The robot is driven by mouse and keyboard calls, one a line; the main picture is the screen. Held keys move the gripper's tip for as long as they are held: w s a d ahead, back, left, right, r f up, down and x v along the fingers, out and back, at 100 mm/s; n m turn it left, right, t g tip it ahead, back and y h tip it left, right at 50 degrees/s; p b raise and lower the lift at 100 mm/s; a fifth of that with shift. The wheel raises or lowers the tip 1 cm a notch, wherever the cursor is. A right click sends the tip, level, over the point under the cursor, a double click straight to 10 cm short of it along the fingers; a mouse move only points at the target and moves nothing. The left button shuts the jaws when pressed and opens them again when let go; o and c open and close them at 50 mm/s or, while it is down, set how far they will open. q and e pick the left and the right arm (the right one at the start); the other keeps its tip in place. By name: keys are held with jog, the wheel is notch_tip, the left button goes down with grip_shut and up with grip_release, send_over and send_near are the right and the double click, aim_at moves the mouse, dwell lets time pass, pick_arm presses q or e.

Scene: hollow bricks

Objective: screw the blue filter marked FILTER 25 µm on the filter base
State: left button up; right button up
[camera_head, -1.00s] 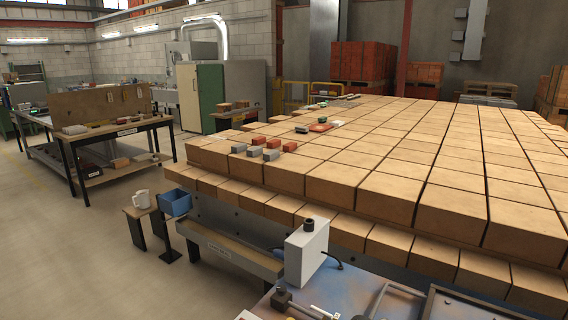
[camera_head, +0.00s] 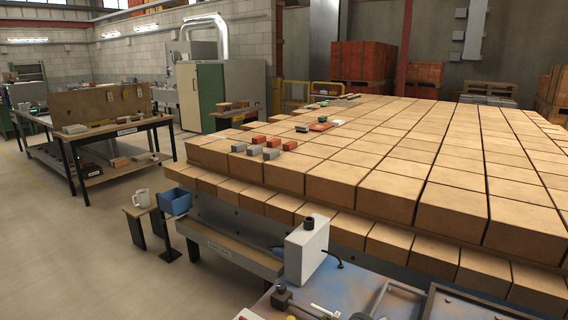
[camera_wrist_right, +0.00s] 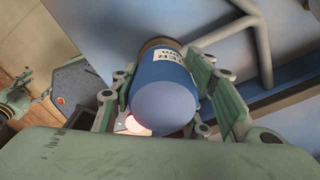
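The blue filter (camera_wrist_right: 162,95) fills the middle of the right wrist view, its rounded end towards the camera. Part of its white label (camera_wrist_right: 158,64) shows, upside down, with letters ending in "TER". My right gripper (camera_wrist_right: 162,80) has its green fingers against both sides of the filter and looks shut on it. A brown ring (camera_wrist_right: 160,42) shows at the filter's far end. I cannot tell whether it is part of the filter or the filter base. A pale green jointed part (camera_wrist_right: 14,104) at the left edge resembles my left gripper; its fingers are unclear. Neither gripper shows in the head view.
A grey plate with a red button (camera_wrist_right: 72,88) lies left of the filter. Grey rails (camera_wrist_right: 265,60) run at right.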

jog(key=shift+d, duration=0.2)
jog(key=c, duration=0.7)
jog(key=shift+w, duration=0.1)
grip_shut()
jog(key=shift+r+m+p, duration=0.15)
jog(key=shift+m+p, duration=0.55)
jog(key=shift+m, duration=0.2)
jog(key=shift+d+m, duration=0.1)
jog(key=shift+m, duration=0.5)
jog(key=shift+m+p, duration=0.9)
jog(key=shift+w+m, duration=0.1)
jog(key=shift+m, duration=0.5)
